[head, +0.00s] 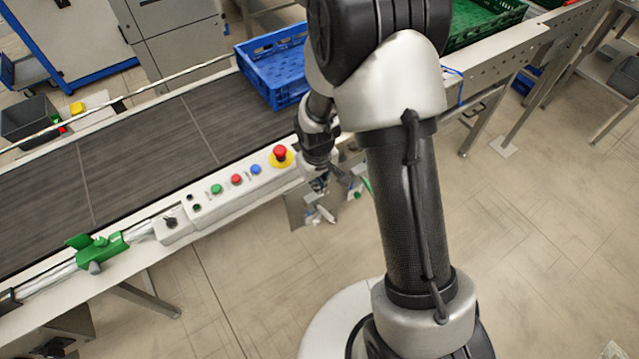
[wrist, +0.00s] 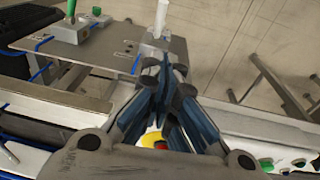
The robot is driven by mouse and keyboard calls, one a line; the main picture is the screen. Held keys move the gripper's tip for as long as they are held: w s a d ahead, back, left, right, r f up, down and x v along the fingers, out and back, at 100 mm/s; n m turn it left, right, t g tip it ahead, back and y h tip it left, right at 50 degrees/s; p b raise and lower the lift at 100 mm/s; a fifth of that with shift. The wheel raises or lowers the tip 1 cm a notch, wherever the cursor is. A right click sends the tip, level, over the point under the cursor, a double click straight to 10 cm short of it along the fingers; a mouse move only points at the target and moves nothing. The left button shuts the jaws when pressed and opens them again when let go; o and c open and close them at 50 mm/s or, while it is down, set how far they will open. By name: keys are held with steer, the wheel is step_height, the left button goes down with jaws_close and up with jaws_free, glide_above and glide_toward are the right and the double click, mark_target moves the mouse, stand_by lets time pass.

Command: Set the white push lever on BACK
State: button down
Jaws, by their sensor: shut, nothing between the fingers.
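The white push lever (wrist: 161,18) stands up from a small pale base on a grey plate (wrist: 95,48) at the top of the wrist view. In the head view the white lever (head: 326,214) shows small below my gripper, at the plate's front edge. My gripper (wrist: 163,68) is shut and empty, its fingertips close to the lever's base in the picture; I cannot tell whether they touch. In the head view my gripper (head: 322,182) is partly hidden by my arm. The position markings on the plate are too small to read.
A green-handled lever (wrist: 71,10) stands on the plate's other side. The conveyor's control panel (head: 235,185) carries a red emergency button (head: 280,151) and several coloured buttons. A blue crate (head: 262,70) sits on the belt (head: 150,140). The floor in front is clear.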

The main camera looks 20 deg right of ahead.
steer(key=f+b, duration=0.1)
steer(key=f, duration=0.3)
steer(key=f+b, duration=0.2)
steer(key=f, duration=0.2)
steer(key=d+f+b, duration=0.1)
steer(key=f, duration=0.3)
steer(key=shift+w, duration=0.1)
steer(key=shift+d+f+b, duration=0.2)
steer(key=shift+f+b, duration=0.2)
steer(key=shift+f, duration=0.1)
